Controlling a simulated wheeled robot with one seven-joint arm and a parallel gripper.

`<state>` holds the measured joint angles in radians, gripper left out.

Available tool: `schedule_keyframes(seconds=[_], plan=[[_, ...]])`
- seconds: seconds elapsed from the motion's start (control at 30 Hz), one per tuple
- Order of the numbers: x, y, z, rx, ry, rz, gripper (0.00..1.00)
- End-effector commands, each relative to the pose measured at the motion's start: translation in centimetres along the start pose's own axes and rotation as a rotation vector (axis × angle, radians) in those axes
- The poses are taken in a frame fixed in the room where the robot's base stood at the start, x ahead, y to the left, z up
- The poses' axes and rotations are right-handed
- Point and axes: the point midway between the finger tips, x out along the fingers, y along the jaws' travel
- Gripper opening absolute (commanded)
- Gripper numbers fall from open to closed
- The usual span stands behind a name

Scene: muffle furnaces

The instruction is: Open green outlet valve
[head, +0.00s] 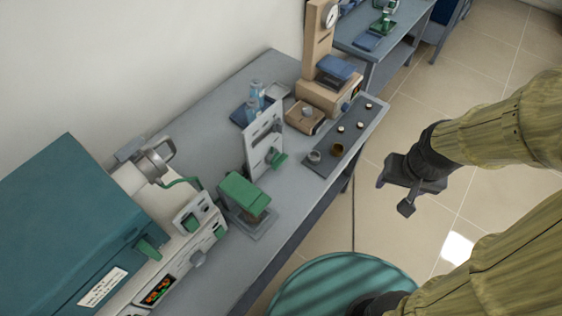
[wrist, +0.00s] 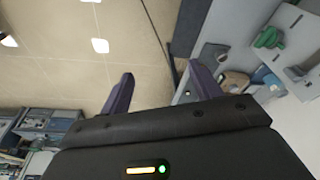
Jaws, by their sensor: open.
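Several green handles show in the head view, and I cannot tell for certain which is the outlet valve. One green handle (head: 279,159) sticks out low on an upright grey panel (head: 263,143) on the bench. Another green handle (head: 190,223) is on a small pale panel beside the teal furnace, with more green parts near it. A green part (wrist: 268,37) also shows at the right of the wrist view. My gripper (head: 394,196) is open and empty, over the floor to the right of the bench. Its two fingers (wrist: 161,72) stand apart in the wrist view.
The teal furnace (head: 60,225) fills the bench's left end. A green-topped device (head: 245,194) stands near the front edge. A dark tray (head: 350,140) with small pots and a tan stand with a gauge (head: 327,15) are farther back.

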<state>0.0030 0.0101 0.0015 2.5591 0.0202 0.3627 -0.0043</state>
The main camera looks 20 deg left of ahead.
Motion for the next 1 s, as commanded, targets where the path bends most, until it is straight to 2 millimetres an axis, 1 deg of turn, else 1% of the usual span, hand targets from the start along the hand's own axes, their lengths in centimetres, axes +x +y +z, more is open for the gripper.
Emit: schedule_keyframes(seconds=[0.03,0.1,0.17,0.23,0.3,0.37,0.4,0.47,0.53,0.6,0.67,0.77,0.8,0.87,0.9,1.0], plan=[[1.0,-0.1,0.6,0.02,-0.032,-0.008,0.74],[2.5,-0.3,1.7,0.072,-0.103,-0.029,0.84],[4.2,-0.9,3.1,0.131,-0.19,-0.058,0.84],[6.4,-2.0,5.1,0.217,-0.314,-0.106,0.84],[8.4,-3.6,7.0,0.318,-0.452,-0.17,0.84],[9.8,-5.2,8.4,0.411,-0.569,-0.235,0.84],[10.6,-6.3,9.1,0.474,-0.643,-0.282,0.84],[11.7,-8.1,9.8,0.568,-0.747,-0.357,0.84],[12.8,-10.1,10.0,0.684,-0.859,-0.454,0.84],[13.9,-12.0,9.7,0.803,-0.957,-0.558,0.84],[14.9,-13.4,8.9,0.908,-1.03,-0.653,0.84],[16.8,-15.2,6.9,1.092,-1.122,-0.822,0.84],[17.8,-15.6,5.9,1.168,-1.148,-0.891,0.84],[19.3,-15.9,4.2,1.284,-1.172,-0.998,0.84],[20.4,-15.9,3.0,1.359,-1.179,-1.067,0.84],[22.8,-15.4,0.6,1.52,-1.168,-1.211,0.84]])
